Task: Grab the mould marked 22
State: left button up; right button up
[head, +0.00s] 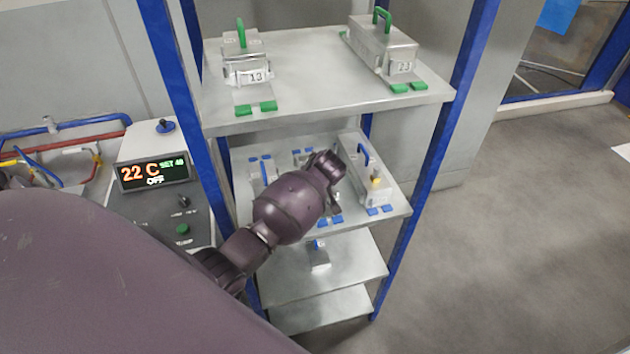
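No mould label reading 22 can be made out. On the middle shelf (388,222), a metal mould (374,190) with a blue handle and a yellow part stands at the right; its number is not readable. Another blue-handled mould (262,172) stands at the left of that shelf, partly behind my arm. Anything between them is mostly hidden by my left wrist. My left gripper (333,182) is over the middle shelf, just left of the right-hand mould. Its fingers are mostly hidden, so its opening and any hold cannot be told. My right gripper is not in view.
The top shelf (310,75) bears green-handled moulds marked 13 (245,68) and apparently 23 (385,50). Blue rack posts (468,70) flank the shelves. A small mould (319,256) sits on a lower shelf. A control box (155,175) stands left. The floor at right is clear.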

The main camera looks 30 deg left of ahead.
pick_arm(q)
jog(key=c, duration=1.4)
jog(key=shift+r, duration=0.1)
